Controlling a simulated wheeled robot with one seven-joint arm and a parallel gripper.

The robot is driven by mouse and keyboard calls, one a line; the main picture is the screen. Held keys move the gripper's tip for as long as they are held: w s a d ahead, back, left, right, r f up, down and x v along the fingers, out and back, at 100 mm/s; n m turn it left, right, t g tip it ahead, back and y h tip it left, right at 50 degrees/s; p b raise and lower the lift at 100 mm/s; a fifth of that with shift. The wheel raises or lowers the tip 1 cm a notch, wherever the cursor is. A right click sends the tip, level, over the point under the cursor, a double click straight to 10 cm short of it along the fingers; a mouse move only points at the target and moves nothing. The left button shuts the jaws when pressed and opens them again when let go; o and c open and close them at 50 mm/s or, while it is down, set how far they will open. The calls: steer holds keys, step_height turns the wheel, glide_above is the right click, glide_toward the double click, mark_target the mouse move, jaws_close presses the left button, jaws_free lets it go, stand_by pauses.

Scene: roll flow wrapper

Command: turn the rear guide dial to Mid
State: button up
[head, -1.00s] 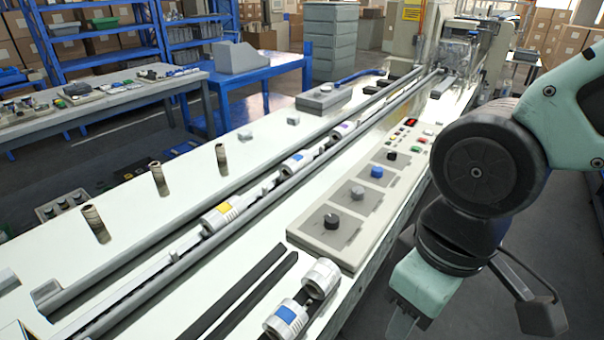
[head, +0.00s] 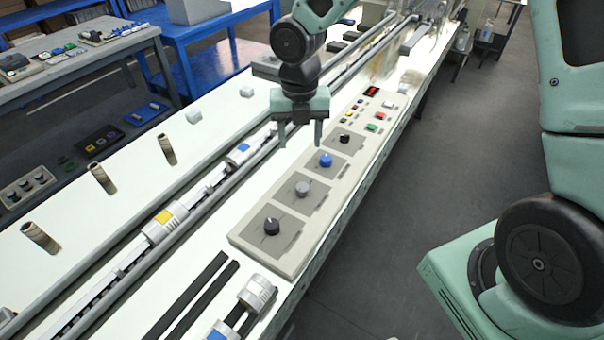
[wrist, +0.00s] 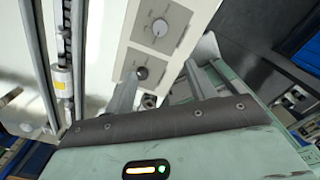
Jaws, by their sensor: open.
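The control panel (head: 237,238) carries a row of dials: a black dial (head: 272,226) nearest, then a grey dial (head: 302,188), a blue dial (head: 325,160) and a smaller black dial (head: 344,139) farthest. Their labels are too small to read, so I cannot tell which is the rear guide dial. My gripper (head: 300,140) is open and empty, fingers pointing down, raised above the machine. In the wrist view, a dark dial (wrist: 142,73) shows between the spread fingers (wrist: 158,82), apart from them. A grey dial (wrist: 160,28) shows beyond it.
Small coloured buttons (head: 374,127) and a red display (head: 372,91) lie past the dials. A guide rail with rollers (head: 165,222) runs along the left. Open floor lies right.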

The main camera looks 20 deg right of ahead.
steer(key=w+d+n, duration=0.1)
steer(key=w+n, duration=0.1)
steer(key=p, duration=0.2)
glide_toward(302, 187)
step_height(302, 187, down, 9)
stand_by(0.4)
steer(key=c, duration=1)
